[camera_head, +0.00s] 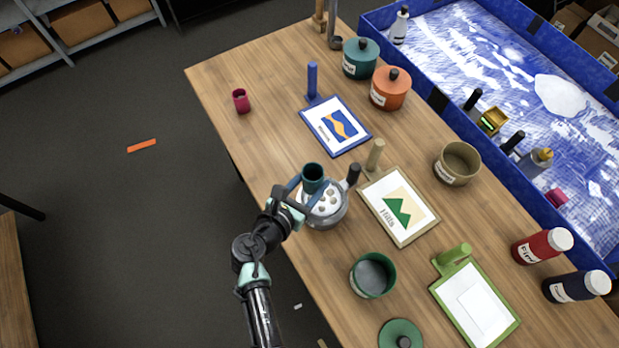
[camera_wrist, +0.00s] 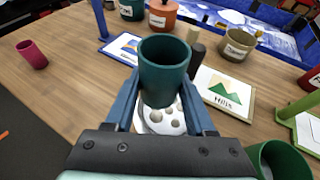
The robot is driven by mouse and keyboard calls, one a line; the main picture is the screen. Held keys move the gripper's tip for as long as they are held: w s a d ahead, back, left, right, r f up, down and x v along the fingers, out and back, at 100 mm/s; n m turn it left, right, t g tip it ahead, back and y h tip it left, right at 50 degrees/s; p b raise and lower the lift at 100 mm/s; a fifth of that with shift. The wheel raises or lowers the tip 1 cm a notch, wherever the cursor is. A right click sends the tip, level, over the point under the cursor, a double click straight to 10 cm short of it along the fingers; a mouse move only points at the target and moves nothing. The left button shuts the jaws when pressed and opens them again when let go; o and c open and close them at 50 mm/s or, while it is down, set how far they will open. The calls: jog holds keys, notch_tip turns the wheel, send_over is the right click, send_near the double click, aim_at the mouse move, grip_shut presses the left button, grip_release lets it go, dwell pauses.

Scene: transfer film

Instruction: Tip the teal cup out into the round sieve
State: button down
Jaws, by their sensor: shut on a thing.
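The teal cup (camera_head: 312,180) is between my gripper's fingers (camera_head: 309,187), and my gripper is shut on it. In the wrist view the cup (camera_wrist: 164,78) stands about upright between the two blue fingers (camera_wrist: 163,92); its mouth faces up and its inside is dark, so I cannot tell what it holds. A round grey vessel with a dark handle (camera_head: 327,208), seemingly the sieve, lies just below and beside the cup. Its pale top shows several round spots, also in the wrist view (camera_wrist: 160,121); the cup and fingers hide part of it.
Picture boards, blue (camera_head: 335,125), tan (camera_head: 399,207) and green (camera_head: 475,302), lie on the wooden table (camera_head: 260,80). A green pot (camera_head: 373,275) is open nearby, a tan pot (camera_head: 457,163) further right. A small crimson cup (camera_head: 241,101) stands near the left edge.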

aim_at(318, 166)
jog(key=shift+r, duration=0.15)
notch_tip(318, 166, up, 5)
jog(key=p, duration=0.4)
jog(key=shift+f, duration=0.25)
